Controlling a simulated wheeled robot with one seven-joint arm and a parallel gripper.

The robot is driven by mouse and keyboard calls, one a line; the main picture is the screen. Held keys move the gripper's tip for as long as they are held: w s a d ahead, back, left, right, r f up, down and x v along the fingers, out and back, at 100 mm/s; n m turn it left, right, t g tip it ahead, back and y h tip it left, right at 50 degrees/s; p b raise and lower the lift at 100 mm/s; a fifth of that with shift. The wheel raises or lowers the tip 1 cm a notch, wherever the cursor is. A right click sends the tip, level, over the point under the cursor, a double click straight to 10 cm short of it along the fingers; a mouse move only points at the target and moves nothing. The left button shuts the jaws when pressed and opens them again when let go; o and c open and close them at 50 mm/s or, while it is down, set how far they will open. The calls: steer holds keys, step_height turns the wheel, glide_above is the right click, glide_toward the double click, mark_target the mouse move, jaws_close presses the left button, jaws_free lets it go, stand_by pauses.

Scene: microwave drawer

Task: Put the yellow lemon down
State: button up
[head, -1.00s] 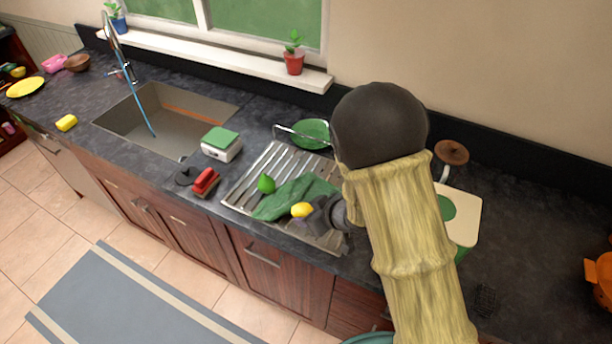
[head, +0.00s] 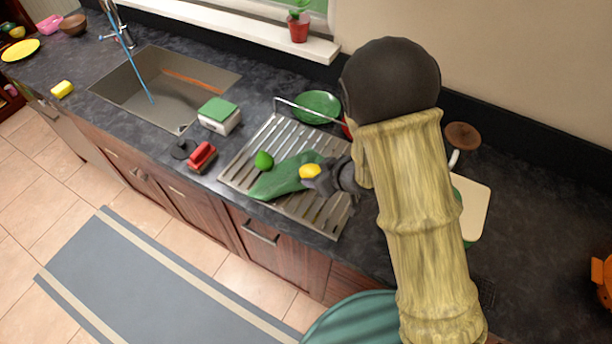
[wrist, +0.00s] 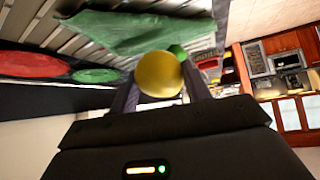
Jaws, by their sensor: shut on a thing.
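The yellow lemon (head: 310,171) is between the fingers of my gripper (head: 314,179), which is shut on it. In the wrist view the lemon (wrist: 159,74) sits between the two dark fingertips of my gripper (wrist: 160,88). The lemon is over the ribbed metal drainboard (head: 240,177), near a green cloth (head: 272,184) lying on it. I cannot tell whether the lemon touches the cloth. The cloth also shows in the wrist view (wrist: 120,32).
A green lime-like fruit (head: 263,160) lies on the drainboard by the cloth. A green plate (head: 317,103) stands behind it, by a wire rack. A red brush (head: 202,156), a green-and-white box (head: 219,115) and the sink (head: 165,95) are to the left.

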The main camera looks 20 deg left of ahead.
steer(key=shift+w+f+p, duration=0.1)
steer(key=shift+f+p, duration=0.5)
steer(key=shift+f, duration=2.3)
steer(key=shift+f+p, duration=0.55)
steer(key=shift+f, duration=1.3)
steer(key=shift+f, duration=0.1)
steer(key=o, duration=1.1)
steer(key=shift+d, duration=0.1)
steer(key=b+v, duration=0.3)
steer(key=v, duration=0.9)
